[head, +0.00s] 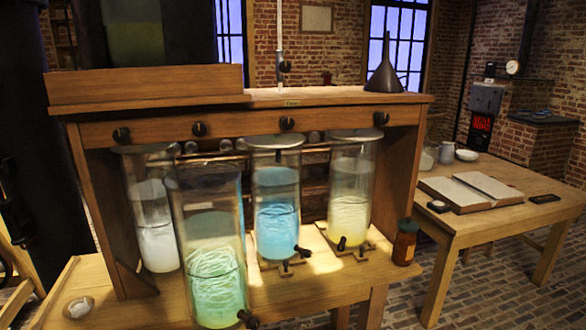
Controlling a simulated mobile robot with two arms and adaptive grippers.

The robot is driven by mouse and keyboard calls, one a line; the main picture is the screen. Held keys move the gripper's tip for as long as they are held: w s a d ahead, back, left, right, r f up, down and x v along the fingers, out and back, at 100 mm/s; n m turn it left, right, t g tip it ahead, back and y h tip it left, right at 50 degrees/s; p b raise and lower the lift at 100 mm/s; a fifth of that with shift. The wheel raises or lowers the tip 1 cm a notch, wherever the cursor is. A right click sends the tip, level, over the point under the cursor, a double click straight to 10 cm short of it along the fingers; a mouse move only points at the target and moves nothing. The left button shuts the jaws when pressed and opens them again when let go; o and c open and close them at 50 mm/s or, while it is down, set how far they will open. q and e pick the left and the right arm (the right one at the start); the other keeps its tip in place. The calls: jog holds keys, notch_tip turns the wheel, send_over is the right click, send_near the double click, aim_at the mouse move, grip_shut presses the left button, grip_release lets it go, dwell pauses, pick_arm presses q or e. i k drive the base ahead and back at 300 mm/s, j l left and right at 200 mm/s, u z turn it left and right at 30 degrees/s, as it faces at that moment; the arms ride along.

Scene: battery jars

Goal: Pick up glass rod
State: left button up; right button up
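I cannot clearly make out a glass rod. A thin, pale upright rod or tube (279,30) stands above the back of the wooden cabinet (340,97); I cannot tell whether it is glass. Glass jars hold pale white (157,240), green (215,280), blue (277,228) and yellowish (348,218) contents. The green one stands in front of the others, outside the cabinet's front edge. The other jars stand under the cabinet's top. Neither of my grippers is in view.
A dark funnel (384,75) stands on the cabinet top. A small brown bottle (404,243) stands right of the jars. A small white dish (78,307) is at front left. A side table (500,222) at right bears an open book (470,190). Brick floor shows between the tables.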

aim_at(37, 326)
jog(key=u, duration=1.45)
